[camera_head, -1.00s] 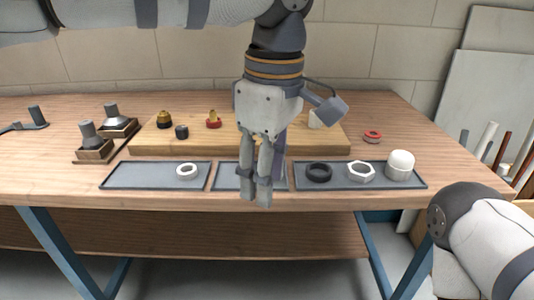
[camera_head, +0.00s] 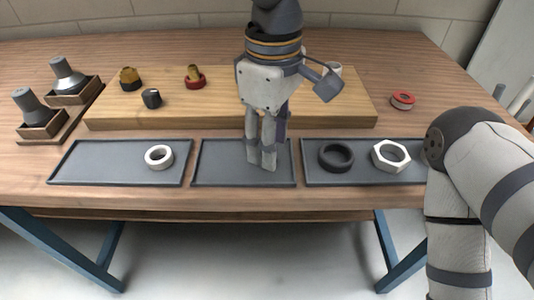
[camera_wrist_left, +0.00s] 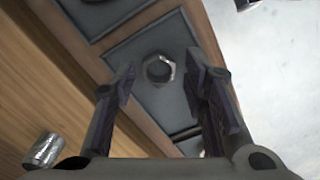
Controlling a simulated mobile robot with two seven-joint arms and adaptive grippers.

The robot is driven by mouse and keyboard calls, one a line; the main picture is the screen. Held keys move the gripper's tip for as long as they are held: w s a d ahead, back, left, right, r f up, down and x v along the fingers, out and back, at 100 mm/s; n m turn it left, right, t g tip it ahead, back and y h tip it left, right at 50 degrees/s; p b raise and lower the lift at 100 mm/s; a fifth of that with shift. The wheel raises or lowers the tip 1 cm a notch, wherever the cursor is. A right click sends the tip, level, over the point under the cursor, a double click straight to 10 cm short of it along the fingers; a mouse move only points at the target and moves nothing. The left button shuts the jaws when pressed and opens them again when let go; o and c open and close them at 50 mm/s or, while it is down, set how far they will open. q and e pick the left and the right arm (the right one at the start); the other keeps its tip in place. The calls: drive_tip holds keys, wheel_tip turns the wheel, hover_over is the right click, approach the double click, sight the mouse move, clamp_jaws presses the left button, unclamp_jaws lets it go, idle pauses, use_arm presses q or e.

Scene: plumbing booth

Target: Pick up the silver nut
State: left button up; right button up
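The silver nut (camera_wrist_left: 158,68) lies in a grey tray in the left wrist view, ahead of my fingers and between their lines. It is a shiny hexagonal ring. In the head view I cannot make it out; my left gripper covers part of the middle tray (camera_head: 222,165). My left gripper (camera_head: 262,160) points down over that tray, and its two fingers stand apart with nothing between them in the left wrist view (camera_wrist_left: 162,85). My right arm shows at the right of the head view, but its gripper is out of view.
The left tray (camera_head: 100,165) holds a white ring (camera_head: 159,157). The right tray (camera_head: 318,178) holds a black ring (camera_head: 336,156) and a white hex nut (camera_head: 390,156). Behind the trays is a raised wooden board (camera_head: 210,105) with several fittings. A red ring (camera_head: 402,100) lies further right.

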use_arm(q)
wheel_tip(320, 180, down, 2)
drive_tip(key=shift+f, duration=0.25)
drive_tip(key=c, duration=0.9)
drive_tip(key=shift+c, duration=0.2)
drive_tip(key=shift+w+r, duration=0.1)
drive_tip(key=shift+r, duration=0.05)
